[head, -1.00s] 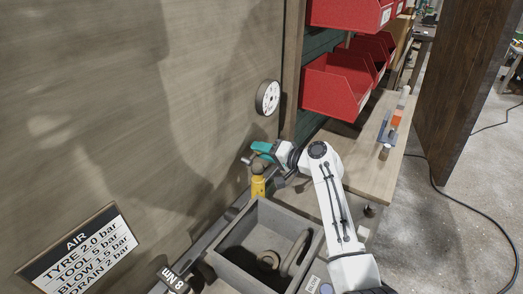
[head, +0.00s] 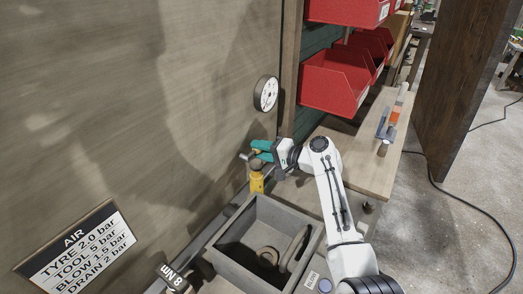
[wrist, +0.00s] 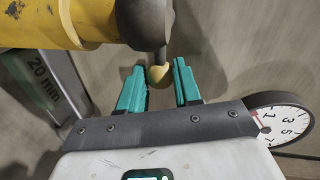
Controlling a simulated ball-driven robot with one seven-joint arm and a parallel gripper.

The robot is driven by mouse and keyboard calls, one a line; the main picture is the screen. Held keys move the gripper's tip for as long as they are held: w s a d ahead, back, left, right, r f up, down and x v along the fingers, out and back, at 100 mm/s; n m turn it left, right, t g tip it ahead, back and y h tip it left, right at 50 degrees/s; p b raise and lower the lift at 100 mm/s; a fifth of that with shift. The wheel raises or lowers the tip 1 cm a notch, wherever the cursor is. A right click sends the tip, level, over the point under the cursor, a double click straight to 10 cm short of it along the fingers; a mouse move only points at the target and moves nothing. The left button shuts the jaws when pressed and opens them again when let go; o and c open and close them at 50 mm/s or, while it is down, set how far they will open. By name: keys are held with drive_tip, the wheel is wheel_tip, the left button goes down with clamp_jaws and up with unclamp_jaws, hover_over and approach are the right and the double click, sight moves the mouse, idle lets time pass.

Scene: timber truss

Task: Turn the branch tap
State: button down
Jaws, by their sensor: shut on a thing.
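The branch tap (head: 257,182) is a yellow body with a grey top, standing by the wall behind the grey bin. In the wrist view its yellow body (wrist: 45,22) fills the upper left. A dark grey rounded part (wrist: 146,20) with a small brass-coloured ball end (wrist: 160,76) reaches down from it. My gripper (head: 256,151) has teal fingers and is at the tap's top in the head view. In the wrist view my gripper (wrist: 158,82) has one finger on each side of the ball end, shut on the tap. The exact contact is hard to see.
A round gauge (head: 266,93) is on the wall above the tap. A grey open bin (head: 236,264) stands in front. Red bins (head: 333,83) hang to the right above a wooden bench (head: 371,170). An air pressure sign (head: 78,250) is at lower left.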

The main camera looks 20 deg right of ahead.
drive_tip(key=c, duration=0.8)
unclamp_jaws()
drive_tip(key=shift+f, duration=0.1)
drive_tip(key=shift+d, duration=0.1)
drive_tip(key=v, duration=1)
drive_tip(key=shift+s+d+b, duration=0.25)
drive_tip(key=shift+b, duration=0.1)
